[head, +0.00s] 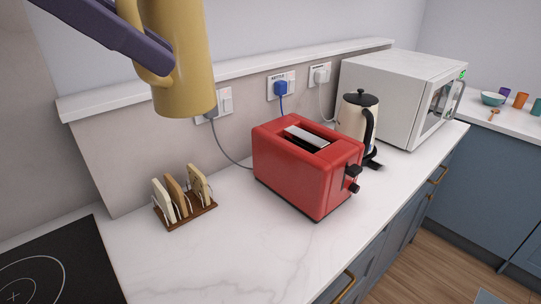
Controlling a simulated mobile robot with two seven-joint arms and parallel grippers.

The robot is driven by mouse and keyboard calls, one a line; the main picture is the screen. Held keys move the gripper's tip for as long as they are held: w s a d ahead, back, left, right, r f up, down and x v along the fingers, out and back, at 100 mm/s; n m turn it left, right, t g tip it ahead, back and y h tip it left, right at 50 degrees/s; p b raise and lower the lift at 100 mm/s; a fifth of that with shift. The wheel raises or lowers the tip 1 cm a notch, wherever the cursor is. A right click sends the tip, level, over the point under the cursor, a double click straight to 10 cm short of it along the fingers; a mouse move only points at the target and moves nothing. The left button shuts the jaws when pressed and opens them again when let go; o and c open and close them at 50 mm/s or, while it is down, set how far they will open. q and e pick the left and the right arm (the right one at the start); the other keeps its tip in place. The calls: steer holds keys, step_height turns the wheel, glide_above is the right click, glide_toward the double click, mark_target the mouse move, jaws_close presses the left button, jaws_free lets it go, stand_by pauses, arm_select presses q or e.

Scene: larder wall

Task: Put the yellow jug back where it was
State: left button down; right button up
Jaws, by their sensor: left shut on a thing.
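The yellow jug (186,62) is at the upper left of the head view, held in the air above the counter and in front of the white ledge (245,68). Its top is cut off by the picture's upper edge. My left gripper (155,58) comes in from the upper left, purple, and is shut on the jug at its handle side. The exact hold of the fingers is partly hidden. My right gripper is not in view.
A red toaster (300,172), a cream kettle (352,117) and a white microwave (392,92) stand along the white counter (235,245). A toast rack (185,215) stands left of the toaster. A black hob (55,268) is at lower left. The ledge's visible top is clear.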

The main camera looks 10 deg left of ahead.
arm_select(q)
steer(key=shift+n+t+y, duration=0.3)
steer(key=shift+n+t, duration=0.1)
steer(key=shift+n, duration=0.1)
steer(key=w+f+b, duration=0.1)
steer(key=f+b, duration=0.7)
steer(key=f, duration=0.6)
steer(key=w+d+f+b, duration=0.1)
steer(key=f+b, duration=0.7)
steer(key=f, duration=0.5)
steer(key=w+f+b, duration=0.2)
steer(key=f+b, duration=0.6)
steer(key=f, duration=0.6)
steer(key=shift+w+d+f, duration=0.1)
steer(key=shift+d+f, duration=0.05)
steer(key=shift+f, duration=0.15)
steer(key=shift+f+b, duration=0.1)
steer(key=shift+b, duration=0.2)
steer(key=c, duration=0.8)
jaws_free()
steer(key=shift+f, duration=0.1)
steer(key=shift+c, duration=0.2)
steer(key=shift+r, duration=0.3)
steer(key=p+v, duration=0.1)
steer(key=v, duration=1)
steer(key=shift+s+a+r+p, duration=0.25)
steer(key=shift+p, duration=0.05)
